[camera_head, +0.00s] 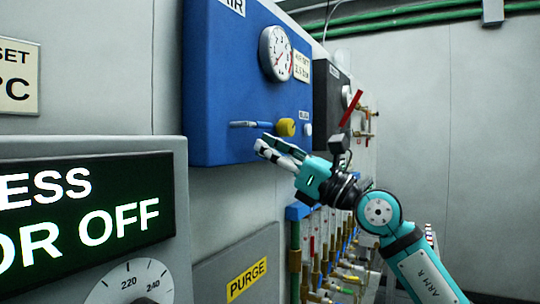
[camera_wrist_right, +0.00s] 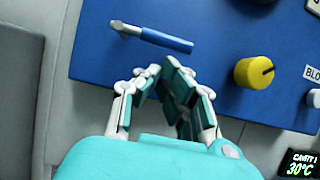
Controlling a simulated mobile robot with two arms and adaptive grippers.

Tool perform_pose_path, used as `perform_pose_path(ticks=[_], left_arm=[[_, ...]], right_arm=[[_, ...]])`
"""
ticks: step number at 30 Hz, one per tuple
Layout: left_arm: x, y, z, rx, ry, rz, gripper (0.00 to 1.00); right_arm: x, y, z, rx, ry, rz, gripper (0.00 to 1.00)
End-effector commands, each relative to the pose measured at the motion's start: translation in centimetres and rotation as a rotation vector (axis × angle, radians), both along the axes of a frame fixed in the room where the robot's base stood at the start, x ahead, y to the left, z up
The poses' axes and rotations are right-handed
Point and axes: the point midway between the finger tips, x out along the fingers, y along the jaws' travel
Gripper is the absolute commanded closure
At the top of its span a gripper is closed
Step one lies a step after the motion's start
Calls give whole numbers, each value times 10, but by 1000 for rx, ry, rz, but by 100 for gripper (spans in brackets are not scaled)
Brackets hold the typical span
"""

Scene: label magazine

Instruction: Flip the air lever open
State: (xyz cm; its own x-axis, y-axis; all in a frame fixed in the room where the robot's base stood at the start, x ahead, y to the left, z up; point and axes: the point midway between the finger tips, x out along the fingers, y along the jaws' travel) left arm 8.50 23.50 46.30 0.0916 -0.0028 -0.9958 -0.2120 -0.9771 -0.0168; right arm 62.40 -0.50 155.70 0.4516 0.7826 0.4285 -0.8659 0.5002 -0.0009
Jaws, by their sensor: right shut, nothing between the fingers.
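The air lever (camera_head: 250,124) is a slim blue handle lying roughly horizontal on the front of the blue AIR panel (camera_head: 225,70). In the right wrist view the lever (camera_wrist_right: 155,38) slants slightly down to the right from its metal end. My right gripper (camera_head: 262,147) is shut and empty, just below the lever in the head view. In the wrist view its fingertips (camera_wrist_right: 160,72) are below the lever, with a visible gap between them. I cannot tell its exact distance from the panel. My left gripper is not in view.
A yellow knob (camera_head: 286,127) sits to the right of the lever, with a white button (camera_head: 308,129) beside it. A pressure gauge (camera_head: 275,53) is above. A red lever (camera_head: 350,108) is farther right. Several pipes and valves (camera_head: 330,255) stand below the panel.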

Motion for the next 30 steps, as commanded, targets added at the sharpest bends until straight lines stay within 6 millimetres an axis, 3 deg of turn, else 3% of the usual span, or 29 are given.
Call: perform_pose_path(ticks=[30], left_arm=[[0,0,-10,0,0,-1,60]], right_arm=[[4,-3,7,-49,-77,-2,100]])
